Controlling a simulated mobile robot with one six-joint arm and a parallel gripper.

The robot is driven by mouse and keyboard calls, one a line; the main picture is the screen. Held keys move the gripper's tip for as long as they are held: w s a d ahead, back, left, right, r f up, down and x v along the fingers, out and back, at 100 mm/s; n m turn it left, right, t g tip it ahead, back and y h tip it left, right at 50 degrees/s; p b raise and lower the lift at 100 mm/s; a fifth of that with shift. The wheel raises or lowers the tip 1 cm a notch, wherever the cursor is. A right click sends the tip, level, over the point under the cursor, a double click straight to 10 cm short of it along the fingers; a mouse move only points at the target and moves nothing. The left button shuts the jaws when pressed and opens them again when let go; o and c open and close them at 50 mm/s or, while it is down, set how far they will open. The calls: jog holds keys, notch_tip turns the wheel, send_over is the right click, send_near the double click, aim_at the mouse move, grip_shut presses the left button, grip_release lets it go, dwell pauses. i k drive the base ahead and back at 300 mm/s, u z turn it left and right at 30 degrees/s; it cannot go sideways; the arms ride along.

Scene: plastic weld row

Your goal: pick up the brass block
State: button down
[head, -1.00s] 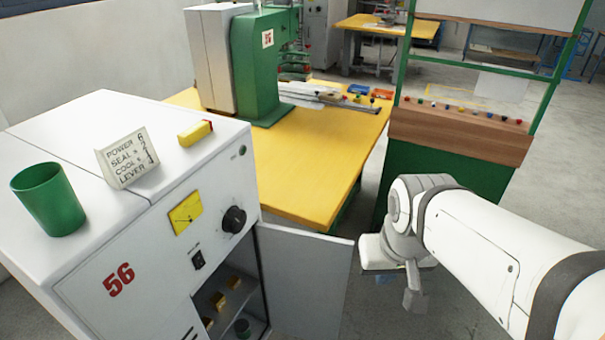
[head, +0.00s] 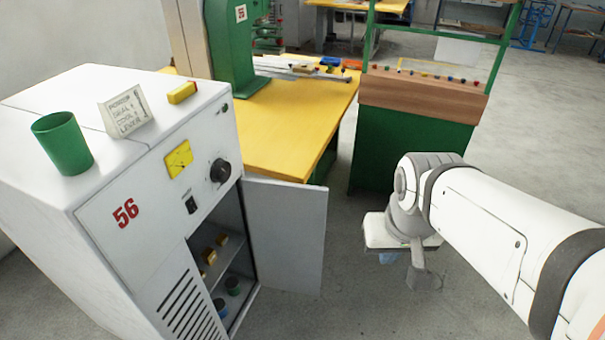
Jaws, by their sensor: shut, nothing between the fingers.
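Two small brass-coloured pieces stand on the shelf inside the open white cabinet. One brass-coloured piece (head: 222,239) is farther right, the other (head: 210,257) nearer the left edge of the opening. They are small and partly shaded, so I cannot tell which is the brass block. My gripper (head: 424,284) hangs low over the grey floor, to the right of the cabinet's open door and well apart from it. It is shut and holds nothing.
The white cabinet (head: 150,235) has its door (head: 285,235) swung open to the right. Below the shelf are a green cup (head: 232,286) and a blue one (head: 220,308). A green cup (head: 62,143), a card (head: 125,110) and a yellow-red block (head: 182,93) stand on top. A yellow table (head: 290,130) stands behind.

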aim_at(209, 256)
jog(key=z, duration=0.6)
jog(key=i, duration=3.35)
jog(key=u, duration=4.55)
jog(key=i, duration=0.5)
jog(key=z, duration=0.25)
